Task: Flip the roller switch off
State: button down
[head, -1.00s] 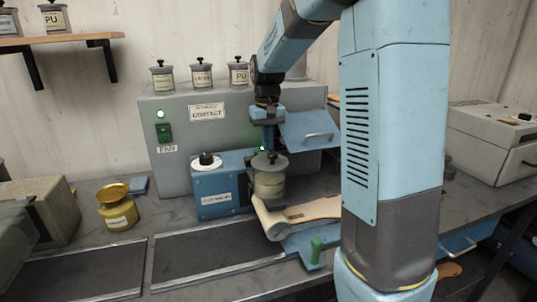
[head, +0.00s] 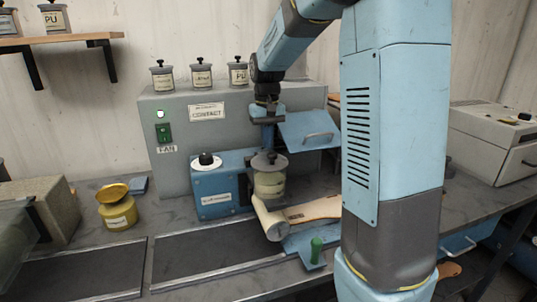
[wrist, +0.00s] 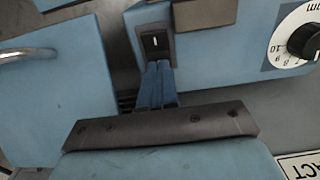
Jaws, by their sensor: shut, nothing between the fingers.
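The roller switch (wrist: 155,43) is a small black rocker with a white mark, set in the blue machine. It shows just beyond my fingertips in the wrist view; in the head view I cannot make it out. My gripper (wrist: 157,68) is shut and empty, its blue fingers pointing at the switch's near edge; I cannot tell if they touch it.
A dial (wrist: 303,42) sits right of the switch, and also shows in the head view (head: 206,160). A blue flap with a handle (head: 310,132) is close to my gripper's right. The grey cabinet (head: 175,175) with a green fan switch (head: 163,132) stands behind.

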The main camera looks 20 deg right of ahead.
aim_at(267, 152)
jog(key=shift+r, duration=2.85)
jog(key=shift+s, duration=0.1)
jog(key=s+t, duration=0.5)
jog(key=s, duration=2.3)
jog(key=shift+r+t, duration=0.3)
